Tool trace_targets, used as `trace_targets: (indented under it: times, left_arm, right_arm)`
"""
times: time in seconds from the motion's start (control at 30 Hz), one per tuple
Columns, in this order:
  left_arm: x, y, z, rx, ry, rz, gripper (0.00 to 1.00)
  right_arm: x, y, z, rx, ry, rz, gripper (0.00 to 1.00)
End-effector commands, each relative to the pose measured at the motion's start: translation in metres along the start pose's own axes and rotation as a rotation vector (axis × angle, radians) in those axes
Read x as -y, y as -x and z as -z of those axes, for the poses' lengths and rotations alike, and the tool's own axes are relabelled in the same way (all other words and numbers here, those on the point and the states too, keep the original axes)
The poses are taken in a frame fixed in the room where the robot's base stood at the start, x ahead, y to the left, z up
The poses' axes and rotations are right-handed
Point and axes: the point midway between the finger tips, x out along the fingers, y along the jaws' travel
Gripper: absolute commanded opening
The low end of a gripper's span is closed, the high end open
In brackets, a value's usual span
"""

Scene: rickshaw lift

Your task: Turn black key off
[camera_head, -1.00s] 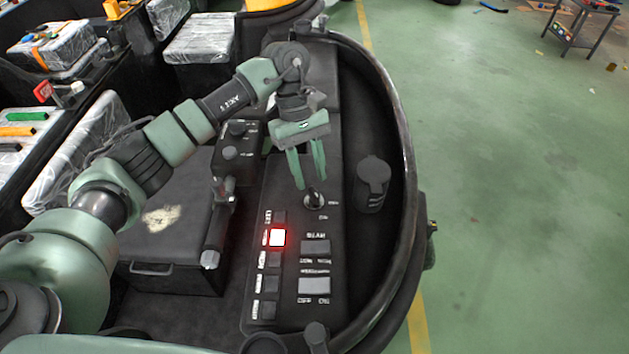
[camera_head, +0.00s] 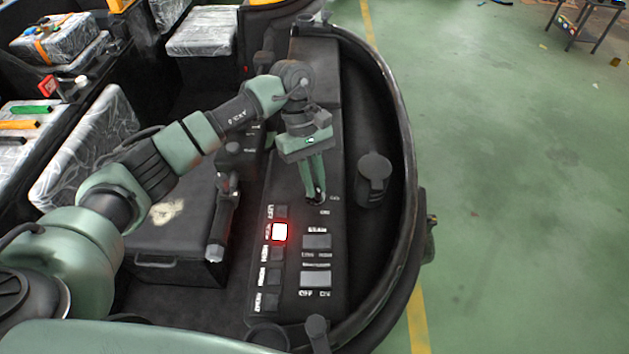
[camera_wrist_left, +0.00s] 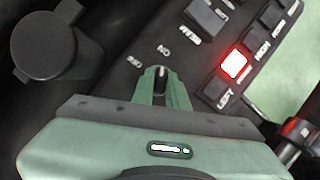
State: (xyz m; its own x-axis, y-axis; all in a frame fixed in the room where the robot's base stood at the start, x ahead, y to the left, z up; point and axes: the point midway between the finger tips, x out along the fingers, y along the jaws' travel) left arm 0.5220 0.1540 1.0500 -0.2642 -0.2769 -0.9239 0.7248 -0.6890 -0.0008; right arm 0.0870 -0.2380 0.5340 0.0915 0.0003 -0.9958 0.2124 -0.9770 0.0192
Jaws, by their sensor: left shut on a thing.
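The black key (camera_wrist_left: 160,76) stands in its round switch on the dark control panel (camera_head: 290,185), with ON and OFF labels beside it in the left wrist view. My left gripper (camera_head: 317,197) reaches down over the panel, and its green fingers are shut on the key. In the left wrist view the fingertips (camera_wrist_left: 160,80) close around the key from both sides. The fingers hide most of the key in the head view. My right gripper is not in view.
A lit red-edged button (camera_head: 280,232) sits in a column of dark buttons below the key. Grey rocker switches (camera_head: 316,241) lie nearby. A black capped cylinder (camera_head: 374,168) stands right of the key, inside the curved black rim (camera_head: 402,150). Green floor is open at right.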

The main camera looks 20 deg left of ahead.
Motion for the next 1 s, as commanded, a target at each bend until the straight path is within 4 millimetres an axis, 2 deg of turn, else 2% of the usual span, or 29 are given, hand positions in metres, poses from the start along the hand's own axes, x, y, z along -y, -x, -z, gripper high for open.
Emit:
trace_targets:
  times: [0.37,1.0]
  left_arm:
    - [0.002,-0.004,0.003,-0.003,0.155,-0.068,0.0]
    - [0.004,-0.004,0.001,-0.002,0.692,-0.293,0.0]
  right_arm:
    - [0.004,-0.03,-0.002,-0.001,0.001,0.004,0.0]
    - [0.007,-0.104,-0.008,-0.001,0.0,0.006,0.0]
